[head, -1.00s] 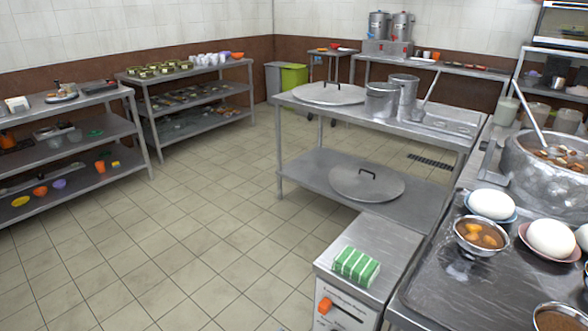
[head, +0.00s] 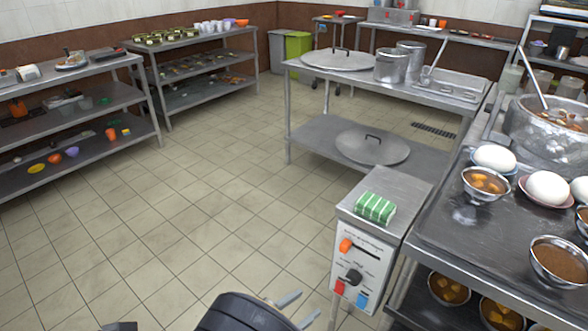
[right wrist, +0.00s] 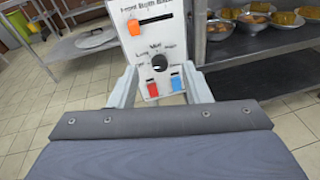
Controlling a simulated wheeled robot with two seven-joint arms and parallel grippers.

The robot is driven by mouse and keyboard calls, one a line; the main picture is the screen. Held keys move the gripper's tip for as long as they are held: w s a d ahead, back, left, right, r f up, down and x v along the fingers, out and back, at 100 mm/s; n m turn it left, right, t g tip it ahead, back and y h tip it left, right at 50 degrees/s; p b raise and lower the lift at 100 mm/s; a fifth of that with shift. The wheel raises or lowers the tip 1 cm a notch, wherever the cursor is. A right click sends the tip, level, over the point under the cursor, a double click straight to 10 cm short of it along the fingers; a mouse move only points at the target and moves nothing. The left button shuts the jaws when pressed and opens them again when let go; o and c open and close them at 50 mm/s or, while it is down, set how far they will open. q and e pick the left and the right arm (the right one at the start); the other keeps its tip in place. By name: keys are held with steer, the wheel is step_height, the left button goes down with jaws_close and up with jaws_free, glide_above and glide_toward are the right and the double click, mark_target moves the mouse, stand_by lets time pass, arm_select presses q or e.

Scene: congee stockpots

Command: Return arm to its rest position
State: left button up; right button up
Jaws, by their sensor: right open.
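My right gripper (head: 300,308) is at the bottom of the head view, in front of a white control box. In the right wrist view its two fingers (right wrist: 160,88) stand apart with nothing between them but the view of the control panel. A small dark part shows at the bottom left edge of the head view; I cannot tell what it is. My left gripper is not in view. The control box (head: 364,262) has an orange slider, a dark knob, and a red and a blue switch. These also show in the right wrist view (right wrist: 150,50).
A green striped block (head: 375,208) lies on top of the box. To the right is a steel counter (head: 455,222) with bowls and a large pot (head: 545,130). A steel table (head: 310,146) with lids and pots stands behind. The tiled floor (head: 200,215) at left is clear.

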steer(key=s+d+r+m+g+y, duration=0.4)
steer(key=s+d+m+g+y, duration=0.15)
steer(key=d+m, duration=0.35)
steer(key=s+d+r+m+g+y, duration=0.3)
steer(key=s+d+m+g+y, duration=0.3)
steer(key=d+m, duration=0.3)
steer(key=s+r+m+t+y+p, duration=0.1)
steer(key=r+m+t+y+p, duration=0.1)
steer(key=r+p, duration=0.5)
steer(key=s+d+r+m+t+y+p, duration=0.1)
steer(key=r+m+t+p, duration=0.3)
steer(key=r, duration=0.9)
steer(key=s+m+y+p, duration=0.1)
steer(key=m+p, duration=0.2)
steer(key=p, duration=0.1)
steer(key=shift+r, duration=0.35)
steer(key=shift+d, duration=0.1)
stand_by(1.4)
